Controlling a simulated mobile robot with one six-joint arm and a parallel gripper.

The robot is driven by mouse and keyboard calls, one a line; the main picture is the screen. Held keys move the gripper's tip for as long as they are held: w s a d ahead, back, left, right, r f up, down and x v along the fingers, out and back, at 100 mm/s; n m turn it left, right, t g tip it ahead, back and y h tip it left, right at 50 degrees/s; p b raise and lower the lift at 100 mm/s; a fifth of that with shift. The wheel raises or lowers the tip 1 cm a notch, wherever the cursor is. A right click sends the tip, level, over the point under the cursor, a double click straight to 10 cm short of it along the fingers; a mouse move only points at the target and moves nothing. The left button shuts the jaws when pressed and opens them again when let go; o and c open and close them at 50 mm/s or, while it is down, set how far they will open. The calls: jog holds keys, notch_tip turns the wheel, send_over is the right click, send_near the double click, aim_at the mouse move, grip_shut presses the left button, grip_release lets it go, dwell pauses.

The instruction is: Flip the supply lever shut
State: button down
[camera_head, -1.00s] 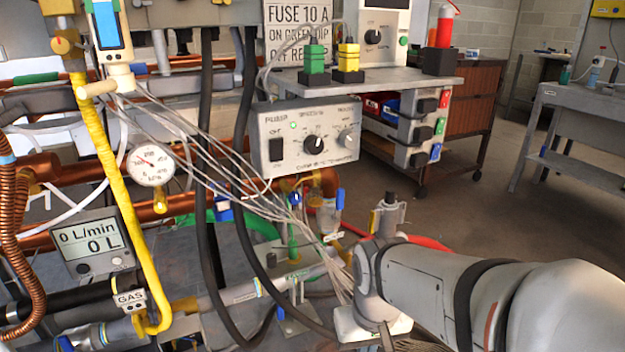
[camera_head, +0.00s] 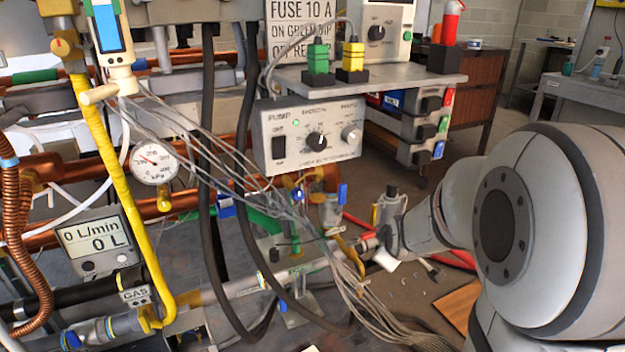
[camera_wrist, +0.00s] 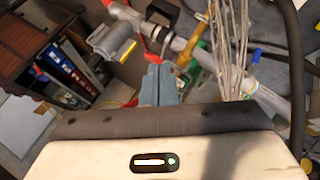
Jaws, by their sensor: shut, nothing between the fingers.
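My gripper is shut and empty; its grey-blue fingers (camera_wrist: 160,84) meet at the middle of the wrist view. In the head view my gripper (camera_head: 372,246) is at the right end of the lower pipe run, partly hidden by wires and my wrist. A green lever (camera_head: 294,249) stands upright on the lower pipe, left of my gripper. A blue handle (camera_head: 342,193) sits on a fitting above it. A yellow part (camera_wrist: 187,66) and a red part (camera_wrist: 151,57) lie just beyond the fingertips; contact cannot be told. I cannot read which lever is marked supply.
A bundle of grey wires (camera_head: 345,275) hangs across the pipes beside my gripper. The pump box (camera_head: 307,137) is above. Black hoses (camera_head: 209,180) and a yellow gas pipe (camera_head: 118,180) run down at the left. Open floor (camera_head: 400,290) lies below my gripper.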

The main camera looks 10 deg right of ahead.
aim_at(342, 200)
jog(key=w+a+r+n+t+y+p, duration=0.1)
jog(key=w+n+t+y, duration=0.5)
jog(key=n, duration=1.1)
jog(key=w+r+y+p, duration=0.1)
jog(key=w+y+p, duration=0.1)
jog(key=y, duration=0.4)
jog(key=shift+w+a+r+n+y, duration=0.2)
jog(key=shift+w+a+n+y, duration=0.15)
jog(key=shift+w, duration=0.25)
jog(key=shift+a, duration=0.1)
jog(key=b+x, duration=0.2)
jog(key=x, duration=0.6)
jog(key=shift+w+a, duration=0.2)
jog(key=shift+w, duration=0.1)
jog(key=shift+w+a, duration=0.35)
jog(key=shift+w, duration=0.2)
